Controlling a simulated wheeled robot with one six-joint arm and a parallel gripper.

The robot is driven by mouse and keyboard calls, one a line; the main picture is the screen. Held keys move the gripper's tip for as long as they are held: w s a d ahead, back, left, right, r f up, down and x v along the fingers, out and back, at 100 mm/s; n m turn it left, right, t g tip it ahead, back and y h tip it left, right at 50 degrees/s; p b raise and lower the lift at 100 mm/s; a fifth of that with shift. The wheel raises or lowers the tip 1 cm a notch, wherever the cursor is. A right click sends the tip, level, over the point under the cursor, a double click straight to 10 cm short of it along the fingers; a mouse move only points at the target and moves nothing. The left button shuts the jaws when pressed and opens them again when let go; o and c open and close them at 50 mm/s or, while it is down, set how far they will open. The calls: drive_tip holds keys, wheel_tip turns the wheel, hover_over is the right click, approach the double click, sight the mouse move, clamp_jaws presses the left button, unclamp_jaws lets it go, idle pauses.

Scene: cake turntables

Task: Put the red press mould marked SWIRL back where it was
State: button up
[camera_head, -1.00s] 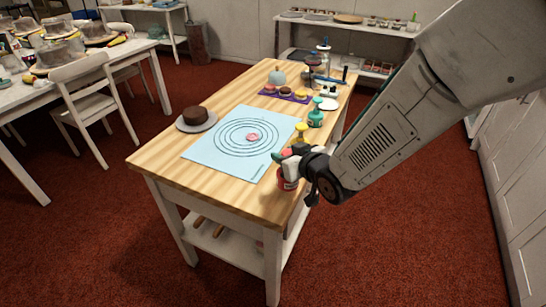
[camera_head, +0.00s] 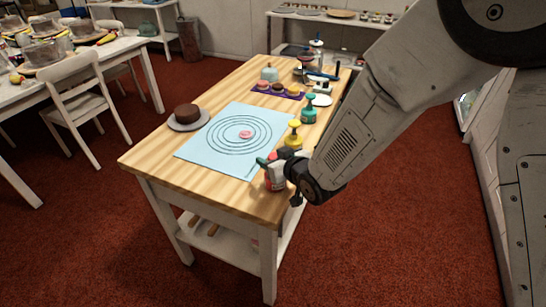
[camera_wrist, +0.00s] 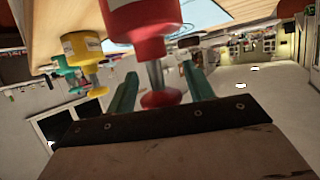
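The red press mould (camera_head: 273,180) stands at the near right edge of the wooden table (camera_head: 152,155). In the wrist view the red mould (camera_wrist: 140,22) shows large, with its metal stem and red knob between my green fingers. My gripper (camera_wrist: 160,82) is open around the handle, with a gap visible on each side of the knob. In the head view my gripper (camera_head: 267,161) is partly hidden by my wrist. The mould's marking cannot be read. A yellow mould (camera_head: 294,138) and a green mould (camera_head: 309,114) stand farther back along the right edge.
A blue mat (camera_head: 205,150) with dark rings and a pink disc (camera_head: 246,134) covers the table's middle. A chocolate cake (camera_head: 187,112) sits at the left. A purple tray (camera_head: 290,96) of small cakes and a white plate (camera_head: 321,100) lie farther back. The near left corner is clear.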

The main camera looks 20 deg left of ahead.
drive_tip(key=shift+r, duration=0.15)
drive_tip(key=shift+s+d+r, duration=0.2)
drive_tip(key=v, duration=1.1)
drive_tip(key=shift+s+d, duration=0.2)
drive_tip(key=d+r+m+h, duration=0.3)
drive_tip(key=d+r+h, duration=0.1)
drive_tip(key=d, duration=0.8)
drive_tip(key=d+r+m+h, duration=0.3)
drive_tip(key=d+r+h, duration=0.15)
drive_tip(key=d, duration=0.75)
drive_tip(key=s+d+r+m+g+h, duration=0.1)
drive_tip(key=s+d+r+m+g, duration=0.1)
drive_tip(key=s+d, duration=0.4)
drive_tip(key=s+d+r+m+g+h, duration=0.1)
drive_tip(key=s+d+r+g, duration=0.3)
drive_tip(key=s, duration=1)
drive_tip(key=d+m+g, duration=0.1)
drive_tip(key=d, duration=0.2)
drive_tip(key=shift+s+d+r, duration=0.15)
drive_tip(key=shift+d+r, duration=0.05)
drive_tip(key=shift+r, duration=0.2)
